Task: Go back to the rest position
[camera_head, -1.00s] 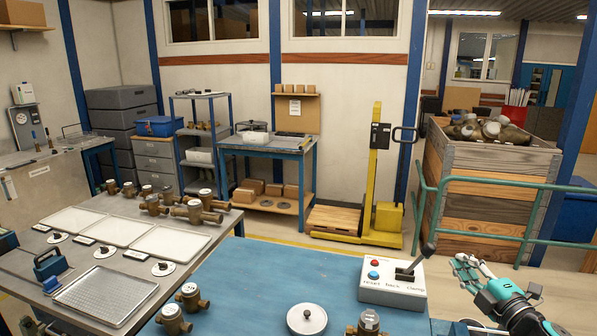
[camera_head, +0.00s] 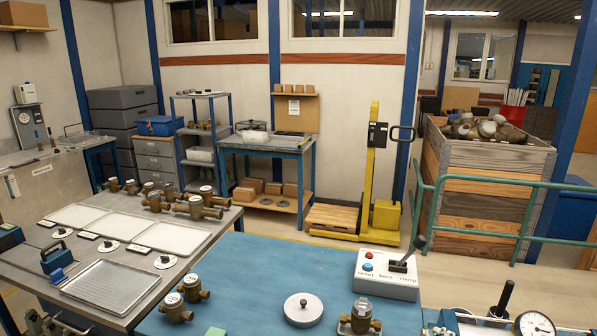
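Neither of my grippers shows in the head view. The blue bench top (camera_head: 262,271) in front of me is free of my arms. A white control box (camera_head: 387,279) with a red button, a blue button and a black lever stands at its right side. A brass meter (camera_head: 361,318) sits near the front edge, and a round white lid with a knob (camera_head: 303,309) lies left of it. Two more brass meters (camera_head: 174,306) (camera_head: 193,288) stand at the bench's left edge.
The grey table (camera_head: 215,221) at left holds white trays, a metal tray (camera_head: 111,286) and several brass meters. A pressure gauge (camera_head: 534,325) shows at bottom right. A green rail (camera_head: 500,182) and wooden crate (camera_head: 490,190) stand at right. A yellow lifter (camera_head: 375,180) stands behind.

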